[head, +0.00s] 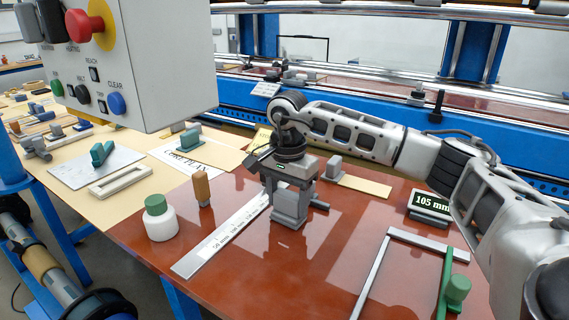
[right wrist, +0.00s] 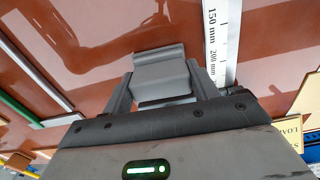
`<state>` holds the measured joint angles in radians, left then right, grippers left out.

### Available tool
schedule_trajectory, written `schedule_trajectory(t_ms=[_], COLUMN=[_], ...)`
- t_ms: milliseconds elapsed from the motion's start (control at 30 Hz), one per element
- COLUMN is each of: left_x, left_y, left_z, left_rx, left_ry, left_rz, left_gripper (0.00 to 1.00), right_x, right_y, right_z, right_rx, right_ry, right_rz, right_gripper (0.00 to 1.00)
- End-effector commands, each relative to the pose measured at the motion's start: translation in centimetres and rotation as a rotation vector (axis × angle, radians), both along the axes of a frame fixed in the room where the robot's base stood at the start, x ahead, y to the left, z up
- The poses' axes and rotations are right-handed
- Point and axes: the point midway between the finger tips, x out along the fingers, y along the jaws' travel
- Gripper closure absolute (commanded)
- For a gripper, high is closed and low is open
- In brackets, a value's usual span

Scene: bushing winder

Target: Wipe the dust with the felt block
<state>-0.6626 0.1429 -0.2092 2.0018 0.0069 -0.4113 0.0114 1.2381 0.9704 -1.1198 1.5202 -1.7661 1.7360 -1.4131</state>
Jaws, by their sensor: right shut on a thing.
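My right gripper (head: 290,198) is shut on a grey block, which I take to be the felt block (head: 289,212). The gripper points down, with the block at or just above the red-brown tabletop (head: 330,260); I cannot tell whether they touch. In the right wrist view the block (right wrist: 162,78) sits between the two fingers, with a ridged upper edge. I cannot make out dust for certain; the tabletop shows only pale glossy reflections. My left gripper is not in view.
A white ruler (head: 218,243) lies just left of the block. A green-capped white jar (head: 160,222) and a wooden peg (head: 201,188) stand farther left. A "105 mm" display (head: 429,207) and green-handled frame (head: 445,285) are right. A control box (head: 150,75) overhangs upper left.

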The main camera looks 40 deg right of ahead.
Motion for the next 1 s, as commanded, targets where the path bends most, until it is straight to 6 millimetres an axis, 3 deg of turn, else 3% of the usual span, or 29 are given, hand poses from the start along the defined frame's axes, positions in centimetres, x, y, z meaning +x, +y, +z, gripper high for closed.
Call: schedule_trajectory(t_ms=[33,433,700,1000], left_x=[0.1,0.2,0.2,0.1], left_y=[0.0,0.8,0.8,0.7], left_z=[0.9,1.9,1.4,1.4], left_rx=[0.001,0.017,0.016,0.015], left_ry=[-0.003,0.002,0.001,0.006], left_rz=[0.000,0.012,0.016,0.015], left_gripper=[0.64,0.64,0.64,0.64], right_x=[0.1,-0.2,-0.4,-0.5], right_y=[0.0,-0.2,-0.6,-0.6], right_z=[2.2,5.7,7.5,7.8], right_rx=[0.001,0.002,0.001,0.002], right_ry=[-0.010,-0.006,-0.007,-0.006], right_rz=[0.000,-0.005,-0.012,-0.013], right_gripper=[0.66,0.66,0.66,0.66])
